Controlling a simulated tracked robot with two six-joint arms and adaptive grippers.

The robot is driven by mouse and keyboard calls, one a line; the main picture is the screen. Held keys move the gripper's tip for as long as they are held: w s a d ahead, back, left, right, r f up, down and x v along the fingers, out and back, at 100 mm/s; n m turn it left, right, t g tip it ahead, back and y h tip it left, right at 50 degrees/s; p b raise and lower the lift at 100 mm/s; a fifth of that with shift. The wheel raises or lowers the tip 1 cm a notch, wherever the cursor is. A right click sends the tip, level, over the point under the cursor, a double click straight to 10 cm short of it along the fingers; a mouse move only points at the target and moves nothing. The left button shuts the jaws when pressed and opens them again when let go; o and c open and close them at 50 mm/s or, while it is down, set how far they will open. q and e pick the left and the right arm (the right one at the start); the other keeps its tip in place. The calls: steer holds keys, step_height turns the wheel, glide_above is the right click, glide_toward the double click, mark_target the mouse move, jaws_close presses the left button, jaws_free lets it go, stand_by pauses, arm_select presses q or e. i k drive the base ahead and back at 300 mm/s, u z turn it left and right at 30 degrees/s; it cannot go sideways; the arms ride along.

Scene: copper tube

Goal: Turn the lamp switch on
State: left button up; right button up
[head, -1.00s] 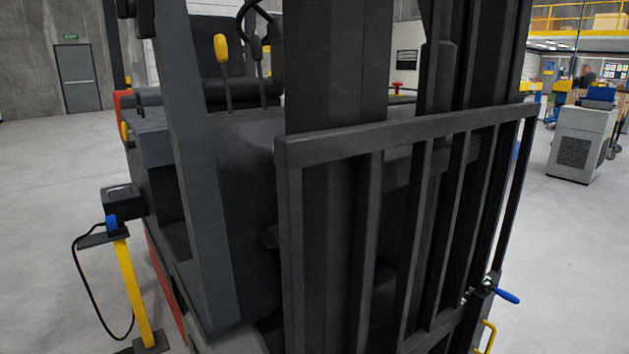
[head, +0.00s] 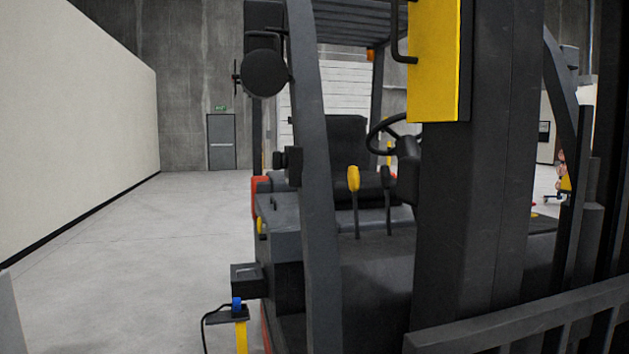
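A forklift fills the middle and right of the head view, with a dark front pillar (head: 317,170), a seat (head: 348,150) and a steering wheel (head: 390,132). Two levers stand beside the seat, one with a yellow knob (head: 353,179). A round dark lamp-like part (head: 265,73) is fixed high on the left of the pillar. A black box (head: 247,279) sticks out low on the left side. I cannot tell which part, if any, is the lamp switch. Neither of my grippers is in view.
A yellow stand (head: 241,335) with a blue part and a black cable is at the lower left. The mast and a grey load guard (head: 540,315) block the right. A pale wall (head: 70,120) runs along the left, with open floor (head: 160,240) before it.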

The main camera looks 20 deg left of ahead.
mark_target(279, 159)
steer(key=u, duration=0.95)
steer(key=k, duration=1.15)
steer(key=u, duration=0.4)
steer(key=i, duration=1.55)
steer(key=u, duration=0.3)
